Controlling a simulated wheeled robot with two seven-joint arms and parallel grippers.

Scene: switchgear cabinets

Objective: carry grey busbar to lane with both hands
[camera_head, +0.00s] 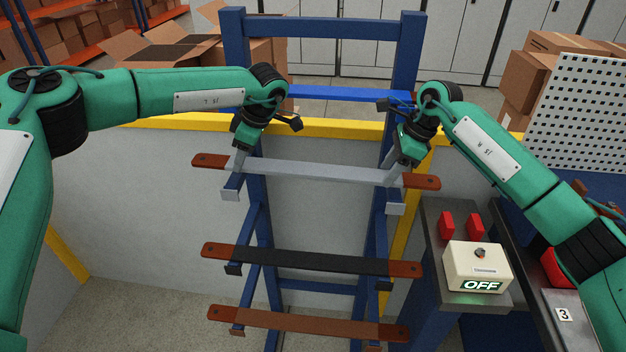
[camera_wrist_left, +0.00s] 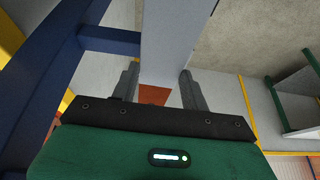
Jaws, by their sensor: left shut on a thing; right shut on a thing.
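The grey busbar (camera_head: 320,172) with copper-brown ends lies level across the top arms of the blue rack (camera_head: 262,225) in the head view. My left gripper (camera_head: 241,160) is shut on the busbar near its left end. The left wrist view shows the grey bar (camera_wrist_left: 172,45) running between its two fingers (camera_wrist_left: 160,90), with a brown end close to the palm. My right gripper (camera_head: 393,170) is shut on the busbar near its right end. I cannot tell whether the bar still touches the rack arms. No lane is clearly identifiable.
A black busbar (camera_head: 310,260) and a brown busbar (camera_head: 305,323) lie on lower rack arms. A box reading OFF (camera_head: 477,268) and red blocks (camera_head: 461,226) stand on a bench at right. A yellow-topped barrier (camera_head: 330,128) runs behind the rack.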

